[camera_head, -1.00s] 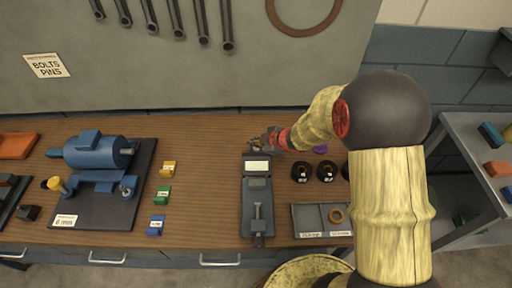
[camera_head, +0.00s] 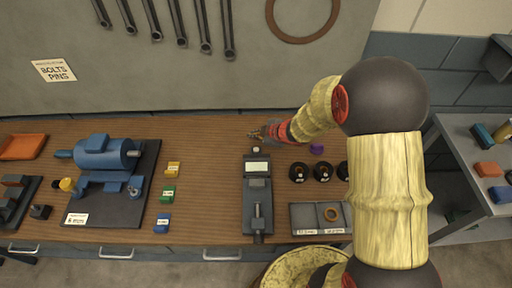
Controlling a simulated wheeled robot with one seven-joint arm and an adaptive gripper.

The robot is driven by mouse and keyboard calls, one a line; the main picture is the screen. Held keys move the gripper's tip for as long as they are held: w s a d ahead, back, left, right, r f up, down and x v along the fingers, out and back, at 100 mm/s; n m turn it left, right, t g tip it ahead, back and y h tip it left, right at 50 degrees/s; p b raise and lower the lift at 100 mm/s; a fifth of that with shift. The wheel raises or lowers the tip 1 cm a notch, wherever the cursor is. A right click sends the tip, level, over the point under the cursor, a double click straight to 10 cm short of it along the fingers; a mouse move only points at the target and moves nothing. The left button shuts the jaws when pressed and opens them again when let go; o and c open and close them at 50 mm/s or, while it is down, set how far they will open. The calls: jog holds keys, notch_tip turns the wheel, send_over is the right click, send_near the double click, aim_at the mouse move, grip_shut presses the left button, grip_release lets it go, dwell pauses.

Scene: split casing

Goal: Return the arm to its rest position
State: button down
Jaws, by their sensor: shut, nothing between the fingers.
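My gripper (camera_head: 257,134) is at the end of my yellow and black arm, above the back part of the wooden workbench. It is small in the picture, points left and looks shut and empty. It is just behind the dark grey device with a pale display (camera_head: 257,190) and does not appear to touch it. My arm reaches in from the right and hides part of the bench's right end.
A blue motor-like casing (camera_head: 106,153) sits on a dark plate at left. Yellow, green (camera_head: 167,194) and blue blocks stand beside it. Black round parts (camera_head: 299,172) and a two-part tray (camera_head: 304,218) with a ring are right of the device. A side table (camera_head: 470,140) stands at right.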

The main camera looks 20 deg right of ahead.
dwell(0.3)
jog(key=s+d+f+m+g+h, duration=0.2)
jog(key=s+d+f+m+h, duration=0.2)
jog(key=d, duration=0.4)
jog(key=s+d+r+m+g+h, duration=0.25)
jog(key=s+d+r+m, duration=0.25)
jog(key=s+r, duration=0.3)
jog(key=s+a+r+m+t+y+b, duration=0.1)
jog(key=s+a+r+m+b, duration=0.1)
jog(key=s+a+r, duration=0.4)
jog(key=s+a+r+m+t+y+b, duration=0.1)
jog(key=s+a+r+m+b, duration=0.2)
jog(key=s+a+r, duration=0.3)
jog(key=s+r, duration=0.4)
jog(key=s, duration=0.3)
jog(key=shift+s+r, duration=0.2)
jog(key=shift+s, duration=0.2)
jog(key=shift+a, duration=0.1)
